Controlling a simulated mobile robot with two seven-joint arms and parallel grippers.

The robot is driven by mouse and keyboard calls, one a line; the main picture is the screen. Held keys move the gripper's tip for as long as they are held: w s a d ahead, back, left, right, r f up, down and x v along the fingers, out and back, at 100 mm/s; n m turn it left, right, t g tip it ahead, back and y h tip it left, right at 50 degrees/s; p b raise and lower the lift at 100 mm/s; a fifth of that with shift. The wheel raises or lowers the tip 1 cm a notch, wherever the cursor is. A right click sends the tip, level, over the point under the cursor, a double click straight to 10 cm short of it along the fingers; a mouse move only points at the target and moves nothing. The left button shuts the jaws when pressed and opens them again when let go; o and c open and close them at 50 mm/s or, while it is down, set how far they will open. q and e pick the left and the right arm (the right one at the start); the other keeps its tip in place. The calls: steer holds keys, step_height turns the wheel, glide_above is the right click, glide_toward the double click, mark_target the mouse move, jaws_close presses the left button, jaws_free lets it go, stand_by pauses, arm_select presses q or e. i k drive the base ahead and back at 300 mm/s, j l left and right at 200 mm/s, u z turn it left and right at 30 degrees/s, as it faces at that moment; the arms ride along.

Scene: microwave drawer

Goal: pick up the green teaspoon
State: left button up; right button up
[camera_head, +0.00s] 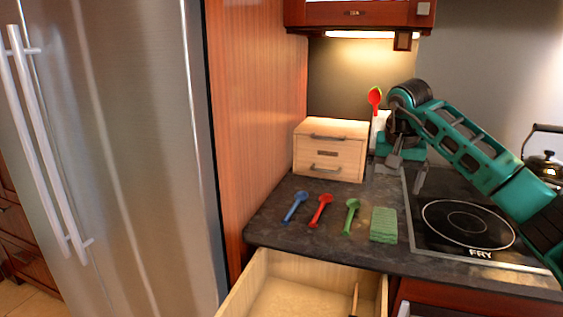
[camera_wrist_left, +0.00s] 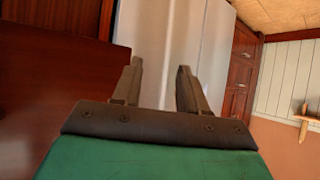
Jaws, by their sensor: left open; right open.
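The green teaspoon (camera_head: 350,216) lies on the dark counter (camera_head: 272,222), between a red spoon (camera_head: 320,210) and a green sponge (camera_head: 384,225). My right gripper (camera_head: 407,177) is open and empty, pointing down above the counter near the cooktop's left edge. It is up and to the right of the green teaspoon, apart from it. My left gripper is not in the head view. In the left wrist view my left gripper (camera_wrist_left: 157,82) is open with nothing between its fingers, and the steel fridge shows beyond it.
A blue spoon (camera_head: 295,206) lies left of the red one. A small wooden drawer box (camera_head: 330,150) stands behind the spoons. An open drawer (camera_head: 262,275) juts out below the counter. A cooktop (camera_head: 462,222) is at right, with a kettle (camera_head: 546,168). The fridge (camera_head: 120,150) fills the left.

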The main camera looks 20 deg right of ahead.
mark_target(353, 204)
steer(key=k, duration=1)
